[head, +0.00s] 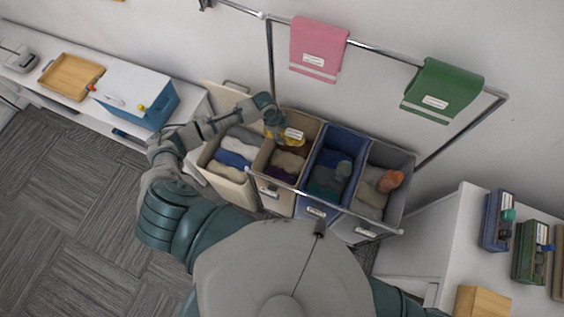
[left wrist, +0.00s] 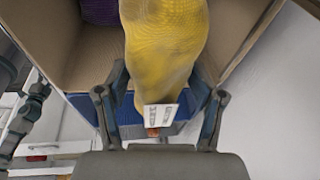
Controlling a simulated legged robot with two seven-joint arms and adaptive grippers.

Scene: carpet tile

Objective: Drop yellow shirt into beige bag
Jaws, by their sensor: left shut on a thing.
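The yellow shirt (head: 293,135) hangs from my left gripper (head: 273,122) with a white label on it. In the left wrist view the yellow shirt (left wrist: 165,45) fills the space between and beyond the fingers (left wrist: 160,110), which are shut on it. The gripper is at the back of a tan-beige bag (head: 312,122), second from the left in a row. The shirt is over or within its opening; whether it touches the clothes inside is unclear. The tan wall (left wrist: 50,40) shows around the shirt in the left wrist view. My right gripper is out of view.
A cream bag (head: 222,172) stands left of the tan-beige one; a blue bag (head: 345,140) and a grey bag (head: 398,158) stand right. All hold clothes. A metal rail (head: 375,47) with pink (head: 318,45) and green (head: 443,88) cloths runs above.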

